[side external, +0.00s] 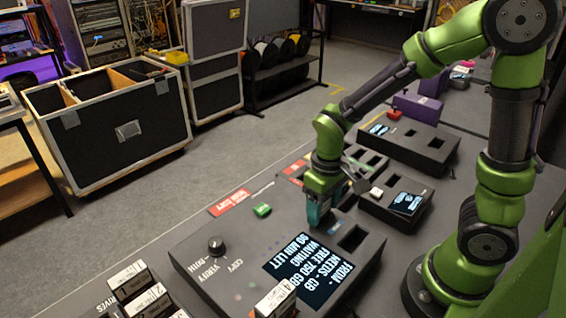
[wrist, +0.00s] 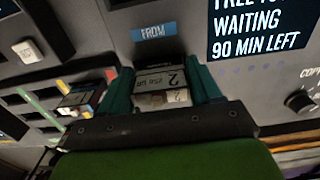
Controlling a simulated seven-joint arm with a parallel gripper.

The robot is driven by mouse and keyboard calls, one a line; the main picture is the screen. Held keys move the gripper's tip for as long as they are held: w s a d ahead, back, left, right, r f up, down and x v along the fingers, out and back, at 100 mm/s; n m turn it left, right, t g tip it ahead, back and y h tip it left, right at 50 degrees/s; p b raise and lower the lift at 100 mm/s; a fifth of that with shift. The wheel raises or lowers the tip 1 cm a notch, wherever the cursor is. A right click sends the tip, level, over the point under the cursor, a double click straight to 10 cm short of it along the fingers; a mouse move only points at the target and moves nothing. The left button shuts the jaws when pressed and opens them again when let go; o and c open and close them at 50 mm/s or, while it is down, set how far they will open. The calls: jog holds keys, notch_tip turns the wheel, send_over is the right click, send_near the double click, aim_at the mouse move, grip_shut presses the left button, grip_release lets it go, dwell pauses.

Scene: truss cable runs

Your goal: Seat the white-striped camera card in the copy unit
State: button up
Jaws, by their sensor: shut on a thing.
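The copy unit (side external: 205,265) is a large dark box with a knob and a lit screen (side external: 305,270) reading "WAITING" and "90 MIN LEFT". My gripper (side external: 322,220) is low over its far edge, beside an open dark slot (side external: 352,238). In the wrist view my gripper (wrist: 163,95) has teal fingers shut on a card (wrist: 158,79) with a pale label marked "2". The card is just below the blue "FROM" label (wrist: 153,32) on the unit. Its lower part and the place under it are hidden, so I cannot tell whether it is in a slot.
Numbered drives (side external: 140,288) stand at the front left, and one marked 4 (side external: 275,300) stands before the screen. Smaller slotted units (side external: 395,205) stand behind, to the right.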

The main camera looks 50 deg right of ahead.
jog(key=o, duration=1.3)
jog(key=shift+r, duration=0.1)
jog(key=shift+r, duration=3.65)
jog(key=shift+s+a+r+m+t+y, duration=0.1)
jog(key=shift+s+r+m+t+y, duration=0.4)
jog(key=shift+s+r+t, duration=0.85)
jog(key=shift+s+r+m+t+y, duration=0.15)
jog(key=shift+s+r+m+t, duration=0.6)
jog(key=shift+r, duration=1.15)
jog(key=shift+s+a+r+m+t+y, duration=0.1)
jog(key=shift+s+r+m+t+y, duration=0.45)
jog(key=shift+r+t, duration=1.05)
